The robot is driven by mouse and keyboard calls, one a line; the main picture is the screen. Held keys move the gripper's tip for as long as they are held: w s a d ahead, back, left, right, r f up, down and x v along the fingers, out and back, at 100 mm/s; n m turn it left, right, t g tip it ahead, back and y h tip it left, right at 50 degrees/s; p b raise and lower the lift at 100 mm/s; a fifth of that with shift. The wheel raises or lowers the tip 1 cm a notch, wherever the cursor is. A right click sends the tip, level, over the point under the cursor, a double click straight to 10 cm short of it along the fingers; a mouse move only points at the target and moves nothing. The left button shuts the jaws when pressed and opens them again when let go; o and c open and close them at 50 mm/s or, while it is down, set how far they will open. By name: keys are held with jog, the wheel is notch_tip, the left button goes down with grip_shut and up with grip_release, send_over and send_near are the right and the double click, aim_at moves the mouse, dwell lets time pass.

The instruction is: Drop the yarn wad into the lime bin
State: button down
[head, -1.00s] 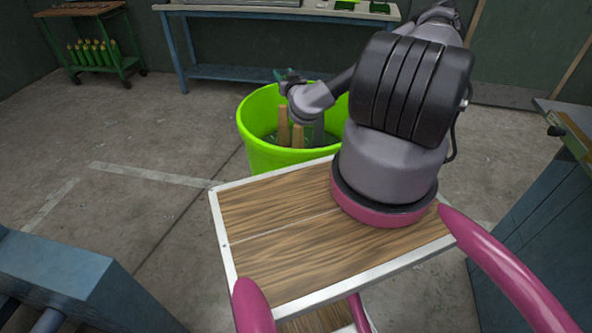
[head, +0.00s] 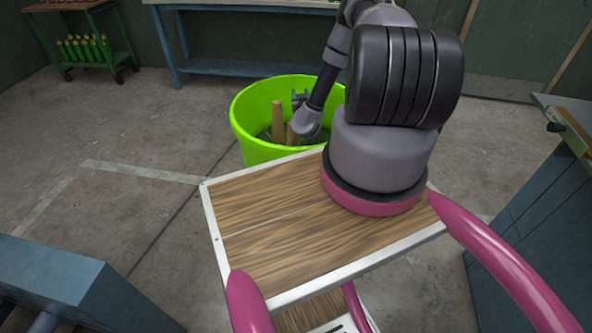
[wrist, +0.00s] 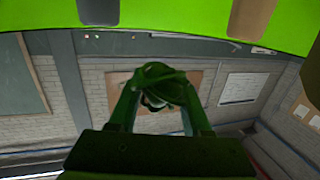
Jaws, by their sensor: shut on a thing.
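The lime bin (head: 265,152) stands on the floor beyond my wooden deck. Its bright wall crosses the top of the wrist view (wrist: 175,14). My gripper (head: 299,97) is at the bin's opening, seen small against the inside of the far wall. In the wrist view my gripper (wrist: 160,100) is shut on the yarn wad (wrist: 160,80), a dark green tangled bundle with a pale patch, between both fingers. The wad is too small to make out in the head view. The bin's floor is mostly hidden by its near wall and my wrist.
Wooden upright pieces (head: 277,122) stand inside the bin. A blue workbench (head: 230,68) is behind it, and a green cart (head: 88,45) with several green bottles is at the back left. A blue cabinet (head: 530,220) stands at right. The floor left of the bin is clear.

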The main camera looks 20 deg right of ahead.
jog(key=shift+f, duration=0.85)
jog(key=shift+c, duration=1.4)
grip_release()
jog(key=shift+d, duration=0.1)
notch_tip(320, 180, up, 10)
jog(key=shift+w+r, duration=0.1)
